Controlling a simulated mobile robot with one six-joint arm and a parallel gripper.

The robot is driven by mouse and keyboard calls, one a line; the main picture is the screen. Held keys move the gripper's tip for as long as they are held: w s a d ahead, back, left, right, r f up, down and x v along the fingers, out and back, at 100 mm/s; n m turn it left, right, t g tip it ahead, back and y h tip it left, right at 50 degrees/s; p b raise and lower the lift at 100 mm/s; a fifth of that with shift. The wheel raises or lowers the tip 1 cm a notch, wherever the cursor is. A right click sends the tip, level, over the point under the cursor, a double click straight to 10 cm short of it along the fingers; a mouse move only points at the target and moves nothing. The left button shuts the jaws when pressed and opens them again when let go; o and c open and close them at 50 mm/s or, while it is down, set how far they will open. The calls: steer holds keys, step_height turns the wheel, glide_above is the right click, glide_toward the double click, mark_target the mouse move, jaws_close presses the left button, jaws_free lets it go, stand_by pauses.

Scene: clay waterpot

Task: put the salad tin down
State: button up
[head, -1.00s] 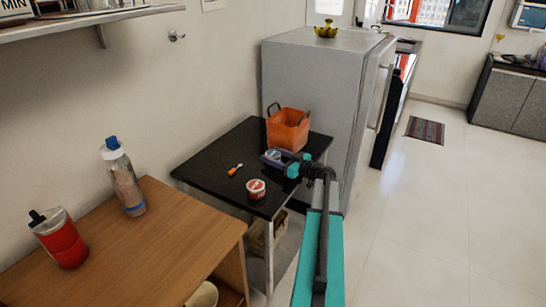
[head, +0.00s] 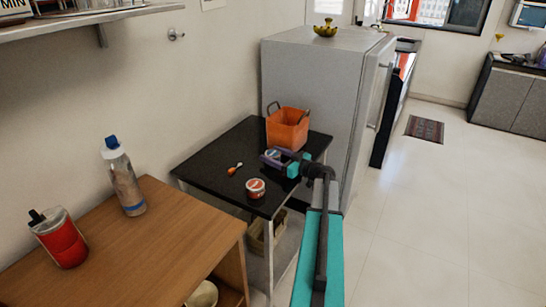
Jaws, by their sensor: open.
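A small tin with a pale top (head: 273,154), which I take to be the salad tin, is on the black table (head: 215,166) in the head view. My gripper (head: 271,158) is around it, with the fingers apart and pointing left. The fingers hide part of the tin, and its label is too small to read. I cannot tell whether a finger touches it.
A second tin, red and white (head: 255,188), stands near the table's front edge. A small orange-and-white object (head: 235,169) lies to its left. An orange basket (head: 287,130) stands just behind my gripper. The fridge (head: 318,95) is close on the right.

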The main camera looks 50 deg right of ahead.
steer(key=s, duration=0.8)
steer(key=s+d+b, duration=0.1)
steer(key=s, duration=0.3)
steer(key=shift+r, duration=0.3)
